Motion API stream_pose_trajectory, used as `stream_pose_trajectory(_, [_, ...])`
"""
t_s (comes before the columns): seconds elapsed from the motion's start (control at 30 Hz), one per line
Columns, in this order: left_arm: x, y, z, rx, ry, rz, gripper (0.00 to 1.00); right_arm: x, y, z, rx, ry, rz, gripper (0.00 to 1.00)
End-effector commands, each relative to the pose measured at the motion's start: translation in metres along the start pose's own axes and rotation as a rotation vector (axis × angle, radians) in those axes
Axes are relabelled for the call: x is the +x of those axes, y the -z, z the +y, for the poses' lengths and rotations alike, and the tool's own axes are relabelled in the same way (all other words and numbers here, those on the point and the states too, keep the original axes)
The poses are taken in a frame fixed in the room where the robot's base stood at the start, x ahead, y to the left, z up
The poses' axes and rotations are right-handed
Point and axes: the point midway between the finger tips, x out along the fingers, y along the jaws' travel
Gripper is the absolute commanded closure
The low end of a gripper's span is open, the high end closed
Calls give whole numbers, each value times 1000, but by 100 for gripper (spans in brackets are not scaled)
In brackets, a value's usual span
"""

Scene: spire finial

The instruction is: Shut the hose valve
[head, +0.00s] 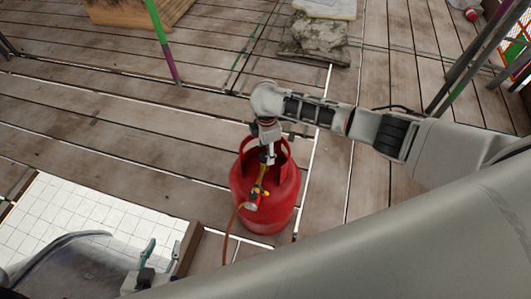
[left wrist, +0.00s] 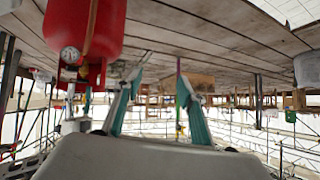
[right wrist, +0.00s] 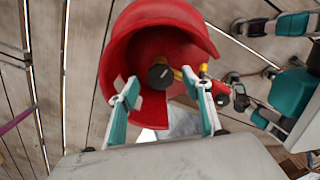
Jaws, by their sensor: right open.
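A red gas cylinder (head: 283,205) stands on the plank floor, with an open collar around its top. A yellow valve part (head: 258,189) and an orange hose (head: 227,238) show at its front. In the right wrist view, a dark round knob (right wrist: 160,76) sits inside the collar, beside a yellow lever (right wrist: 203,70). My right gripper (right wrist: 163,108) is open over the collar, its fingers apart on either side of the knob. My left gripper (head: 162,251) is open and empty, left of the cylinder. The left wrist view shows the cylinder's gauge (left wrist: 69,55). Finger contact is unclear.
A grey stone or sack (head: 314,40) lies on the planks at the back. A green and purple pole (head: 163,42) stands at upper left. More poles stand at right. A white tiled area (head: 75,215) lies at lower left. Planks left of the cylinder are clear.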

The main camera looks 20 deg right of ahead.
Motion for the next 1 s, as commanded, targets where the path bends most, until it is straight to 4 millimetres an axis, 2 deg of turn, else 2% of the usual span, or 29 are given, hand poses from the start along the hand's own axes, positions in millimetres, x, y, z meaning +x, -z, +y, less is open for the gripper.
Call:
stream_pose_trajectory(0.03, [2,-1,-1,2,3,3,60,10,0,-1,1,4,0,51])
stream_pose_trajectory(0.13, [4,2,-4,6,8,10,60,17,0,0,0,1,-1,51])
stream_pose_trajectory(0.5, [6,7,-8,11,14,19,60,20,1,1,0,-3,1,51])
stream_pose_trajectory(0.63, [6,6,-6,10,11,16,60,20,1,1,0,-3,1,85])
stream_pose_trajectory(0.67, [6,6,-6,10,10,16,60,20,1,1,0,-3,1,90])
stream_pose_trajectory(1.0, [0,2,-1,5,2,4,60,18,1,0,28,-3,1,90])
